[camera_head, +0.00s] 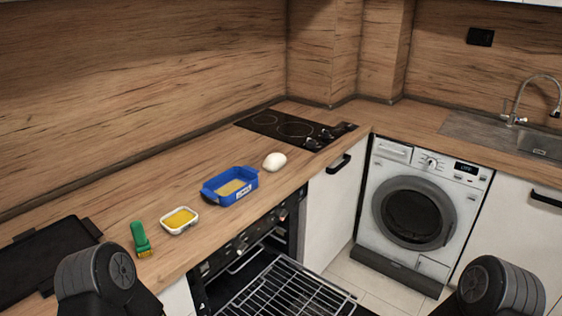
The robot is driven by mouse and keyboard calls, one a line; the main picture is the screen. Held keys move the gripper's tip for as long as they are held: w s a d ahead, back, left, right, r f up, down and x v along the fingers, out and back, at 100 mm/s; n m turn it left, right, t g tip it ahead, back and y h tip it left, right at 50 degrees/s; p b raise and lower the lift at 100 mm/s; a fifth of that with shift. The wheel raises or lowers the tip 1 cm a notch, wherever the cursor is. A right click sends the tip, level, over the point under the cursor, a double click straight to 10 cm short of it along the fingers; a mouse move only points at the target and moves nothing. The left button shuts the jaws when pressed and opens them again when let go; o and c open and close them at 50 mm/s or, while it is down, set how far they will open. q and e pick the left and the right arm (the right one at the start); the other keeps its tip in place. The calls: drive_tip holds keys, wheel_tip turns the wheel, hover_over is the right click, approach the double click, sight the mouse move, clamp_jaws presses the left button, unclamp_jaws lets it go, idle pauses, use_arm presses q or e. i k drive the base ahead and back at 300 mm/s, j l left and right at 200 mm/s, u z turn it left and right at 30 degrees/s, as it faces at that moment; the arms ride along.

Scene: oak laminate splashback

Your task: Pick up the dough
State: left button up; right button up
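The dough (275,161) appears as a smooth, off-white rounded lump on the wooden counter, between the blue dish and the cooktop. Nothing touches it. Dark rounded links of my two arms show at the bottom left and bottom right corners. Neither gripper's fingers are in view, so I cannot see whether they are open or shut.
A blue dish (214,196) with yellowish contents, a small white dish (165,228) of yellow, a green-handled object (140,237) and a black tray (40,262) line the counter. A black cooktop (262,121) lies behind. Below, the oven is open with its wire rack (285,300) out.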

sight(273, 163)
drive_tip(key=i+l+u, duration=0.1)
drive_tip(key=l, duration=0.3)
drive_tip(key=i+l+u, duration=0.1)
drive_tip(key=i+l, duration=0.15)
drive_tip(key=l, duration=0.2)
drive_tip(key=i+l+u, duration=0.1)
drive_tip(key=l, duration=0.35)
drive_tip(key=i+l+u, duration=0.1)
drive_tip(key=l, duration=0.35)
drive_tip(key=i+l+u, duration=0.1)
drive_tip(key=i+l, duration=0.15)
drive_tip(key=l, duration=0.25)
drive_tip(key=i+l+u, duration=0.1)
drive_tip(key=l, duration=0.35)
drive_tip(key=i+l+u, duration=0.1)
drive_tip(key=l, duration=0.4)
drive_tip(key=i+l, duration=0.15)
drive_tip(key=l, duration=0.2)
drive_tip(key=i+l+u, duration=0.1)
drive_tip(key=l, duration=0.3)
drive_tip(key=i+l, duration=0.2)
drive_tip(key=l, duration=0.2)
drive_tip(key=u, duration=0.05)
